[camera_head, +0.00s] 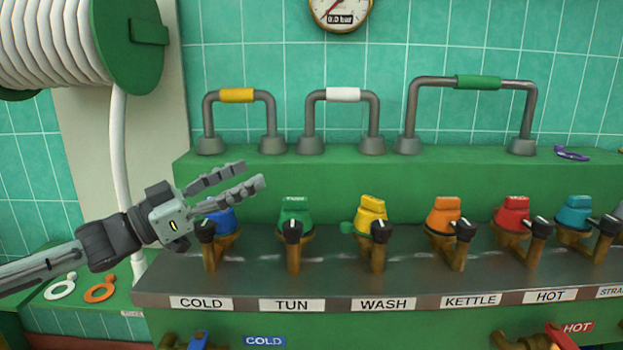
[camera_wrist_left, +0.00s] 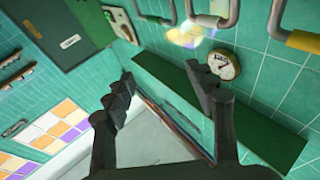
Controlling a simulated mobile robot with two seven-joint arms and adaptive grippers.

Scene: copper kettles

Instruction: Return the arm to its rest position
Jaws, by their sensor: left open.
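My left arm (camera_head: 55,262) comes in from the left edge in the head view. Its gripper (camera_head: 253,174) is open and empty, with two dark fingers apart and pointing right. It shows above and in front of the blue-capped COLD valve (camera_head: 222,218); I cannot tell the exact gap. In the left wrist view the open gripper (camera_wrist_left: 160,76) has nothing between its fingers. My right gripper is in neither view.
Several coloured valves with black knobs line a labelled panel, including the green TUN valve (camera_head: 295,215) and yellow WASH valve (camera_head: 370,212). Pipe handles (camera_head: 237,95) stand on the green ledge behind. A hose reel (camera_head: 125,45) hangs upper left. White and orange rings (camera_head: 100,289) lie lower left.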

